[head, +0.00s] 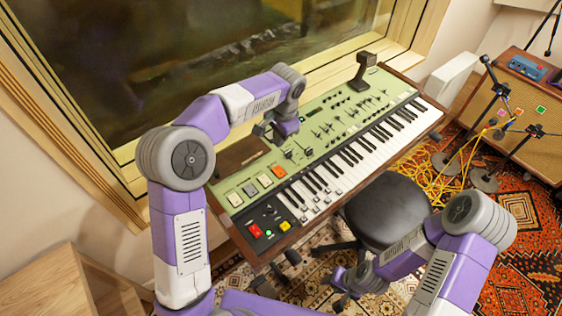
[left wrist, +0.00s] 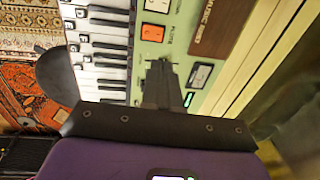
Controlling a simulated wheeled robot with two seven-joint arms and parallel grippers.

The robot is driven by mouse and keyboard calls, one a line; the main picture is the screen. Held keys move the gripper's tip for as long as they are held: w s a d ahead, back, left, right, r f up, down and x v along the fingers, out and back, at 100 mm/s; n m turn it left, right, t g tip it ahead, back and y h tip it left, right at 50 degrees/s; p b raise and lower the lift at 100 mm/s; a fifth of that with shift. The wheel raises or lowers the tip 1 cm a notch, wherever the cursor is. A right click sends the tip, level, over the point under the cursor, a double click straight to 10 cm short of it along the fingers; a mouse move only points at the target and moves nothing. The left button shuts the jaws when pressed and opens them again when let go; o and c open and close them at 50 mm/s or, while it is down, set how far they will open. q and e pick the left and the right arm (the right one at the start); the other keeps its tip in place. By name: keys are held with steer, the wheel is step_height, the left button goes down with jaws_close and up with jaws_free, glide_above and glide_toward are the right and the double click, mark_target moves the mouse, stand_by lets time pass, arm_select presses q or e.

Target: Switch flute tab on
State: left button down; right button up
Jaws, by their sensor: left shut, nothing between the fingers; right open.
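The green keyboard organ (head: 320,134) carries a row of rocker tabs at its left end. They include an orange tab (head: 279,171) and pale tabs, one of them a white tab (head: 265,181). My left gripper (head: 268,131) is shut and empty above the green panel, behind the orange tab. In the left wrist view its fingers (left wrist: 161,68) point toward the orange tab (left wrist: 152,32), with a black-and-white rocker (left wrist: 200,75) to their right. Contact cannot be judged. My right gripper (head: 345,287) is open and low beside the stool, away from the organ.
A dark round stool (head: 387,212) stands before the white keys (head: 355,155). Red, green and yellow buttons (head: 269,232) sit at the organ's near left corner. The window frame (head: 75,130) runs close behind. Microphone stands and yellow cables (head: 435,165) lie at right.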

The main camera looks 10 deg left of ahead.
mark_target(277, 169)
arm_select(q)
steer(key=f+b, duration=0.1)
steer(key=f, duration=0.3)
steer(key=a+f+b, duration=0.1)
steer(key=f+b, duration=0.1)
steer(key=f, duration=0.3)
steer(key=w+f+b, duration=0.1)
steer(key=f+b, duration=0.1)
steer(key=f, duration=0.3)
steer(key=shift+w+a, duration=0.1)
steer(key=shift+a, duration=0.05)
steer(key=shift+r, duration=0.1)
steer(key=shift+p, duration=0.45)
steer(key=shift+f, duration=0.2)
steer(key=shift+s+d+r, duration=0.25)
steer(key=shift+s+d, duration=0.2)
steer(key=shift+d, duration=0.15)
